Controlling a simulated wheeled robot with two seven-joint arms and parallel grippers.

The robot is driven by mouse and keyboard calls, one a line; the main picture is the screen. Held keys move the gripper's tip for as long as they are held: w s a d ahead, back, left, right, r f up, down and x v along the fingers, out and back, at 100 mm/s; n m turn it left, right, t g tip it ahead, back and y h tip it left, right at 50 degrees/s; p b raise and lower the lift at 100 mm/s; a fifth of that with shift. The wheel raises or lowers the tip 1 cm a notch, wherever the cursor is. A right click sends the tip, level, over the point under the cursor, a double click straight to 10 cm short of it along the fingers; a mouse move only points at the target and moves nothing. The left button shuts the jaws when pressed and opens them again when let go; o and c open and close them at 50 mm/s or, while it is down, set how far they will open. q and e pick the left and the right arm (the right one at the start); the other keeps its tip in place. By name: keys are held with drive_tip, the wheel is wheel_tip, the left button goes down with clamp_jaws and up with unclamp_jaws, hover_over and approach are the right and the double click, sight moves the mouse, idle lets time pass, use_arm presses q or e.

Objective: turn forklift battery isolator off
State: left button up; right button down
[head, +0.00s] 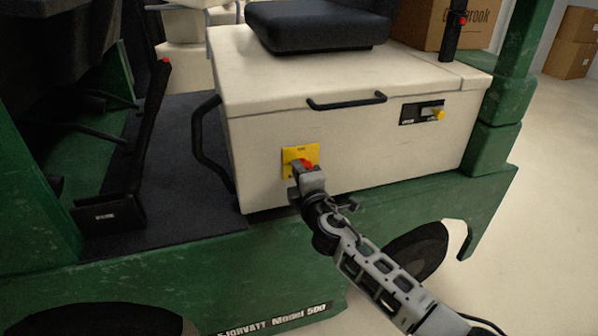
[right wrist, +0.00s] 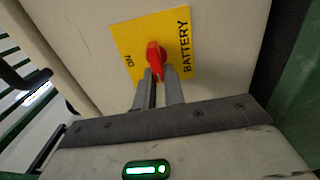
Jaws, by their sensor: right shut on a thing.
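The battery isolator is a red knob (head: 308,163) on a yellow plate (head: 295,153), on the front of the forklift's cream seat box. In the right wrist view the yellow plate (right wrist: 130,38) reads ON at the left and BATTERY at the right. There the red knob (right wrist: 154,53) lies with its long side across the line between these words. My right gripper (head: 304,168) is shut on the knob. In the right wrist view its fingertips (right wrist: 158,74) sit on both sides of the knob's near part. My left gripper is out of view.
A black bar handle (head: 347,103) and a panel with a yellow-tipped switch (head: 421,113) are on the box face, above right. A curved black grab rail (head: 205,150) stands at its left edge. A red-tipped lever (head: 155,110) rises from the dark floor.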

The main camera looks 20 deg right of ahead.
drive_tip(key=shift+f, duration=0.1)
idle(0.3)
drive_tip(key=c, duration=1.5)
unclamp_jaws()
drive_tip(key=s, duration=1.6)
drive_tip(key=shift+d+p, duration=0.3)
drive_tip(key=shift+p, duration=0.1)
